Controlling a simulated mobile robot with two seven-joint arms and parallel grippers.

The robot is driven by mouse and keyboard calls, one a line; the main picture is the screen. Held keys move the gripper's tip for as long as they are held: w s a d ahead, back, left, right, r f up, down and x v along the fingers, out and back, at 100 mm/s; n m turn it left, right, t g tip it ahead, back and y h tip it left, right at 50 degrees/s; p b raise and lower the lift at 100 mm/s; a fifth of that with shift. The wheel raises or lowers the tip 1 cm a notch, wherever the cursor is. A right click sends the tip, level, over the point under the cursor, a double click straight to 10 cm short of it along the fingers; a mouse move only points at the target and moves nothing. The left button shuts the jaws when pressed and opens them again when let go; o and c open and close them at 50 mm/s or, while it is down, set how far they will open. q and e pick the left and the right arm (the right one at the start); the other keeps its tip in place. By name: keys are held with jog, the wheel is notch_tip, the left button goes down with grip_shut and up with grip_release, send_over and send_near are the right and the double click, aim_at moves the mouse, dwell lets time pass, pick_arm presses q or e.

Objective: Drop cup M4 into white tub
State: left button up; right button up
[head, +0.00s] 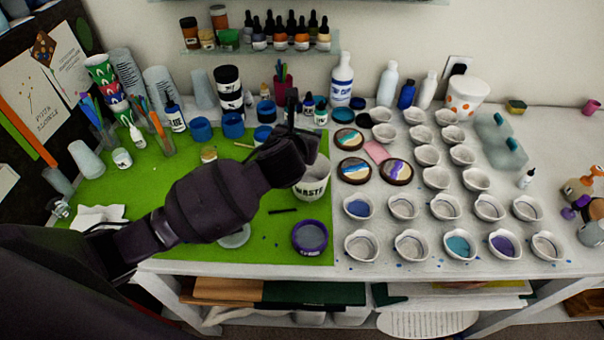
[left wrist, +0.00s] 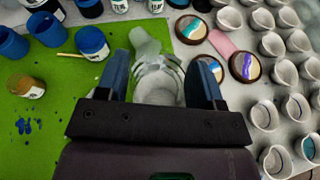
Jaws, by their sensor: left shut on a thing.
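My left gripper (head: 292,143) is above the back rim of the white tub (head: 312,190) marked WASTE, on the right edge of the green mat. In the left wrist view, the left gripper (left wrist: 166,70) is shut on a pale translucent cup (left wrist: 148,48) between its two dark fingers. The cup looks tilted, and I cannot read a label on it. In the head view the gripper hides it. Pale surfaces below the cup blend with it, so I cannot tell cup from tub there. My right gripper is not in view.
Rows of small white cups (head: 403,207) fill the table to the right, some with coloured resin. Round painted coasters (head: 397,172) and a pink sponge (head: 377,152) lie right of the tub. A purple-rimmed jar (head: 310,251) stands in front. Blue cups (head: 233,126) stand behind left.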

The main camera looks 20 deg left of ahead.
pick_arm(q)
jog(key=shift+a+f, duration=0.1)
jog(key=shift+f, duration=2.9)
jog(key=o, duration=1)
jog(key=shift+s, duration=0.15)
jog(key=v, duration=1)
jog(key=shift+s+r, duration=0.2)
jog(key=shift+s, duration=0.05)
